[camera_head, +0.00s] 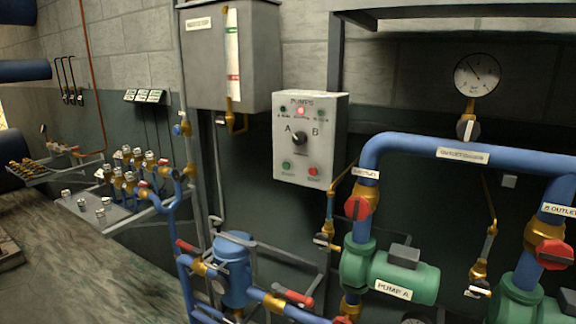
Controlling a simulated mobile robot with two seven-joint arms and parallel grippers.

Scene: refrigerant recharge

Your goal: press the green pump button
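The pump control box (309,184) is a light grey panel labelled "PUMPS", mounted on the wall near the middle of the view. A round green button (287,165) sits at its lower left. A red button (313,171) sits to its right. A black selector knob (299,138) is between the letters A and B; its exact setting is hard to read. Above it is a row of small lamps, and the middle one (301,110) glows reddish. Neither of my grippers shows, and nothing covers the panel's front.
A grey tank (260,55) with a level gauge hangs up left of the panel. Blue pipes (430,146) with red-handled valves, a pressure gauge (477,75) and green pump A (405,275) stand to the right. A blue vessel (233,270) and pipework stand below. Valve manifolds (128,175) are at left.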

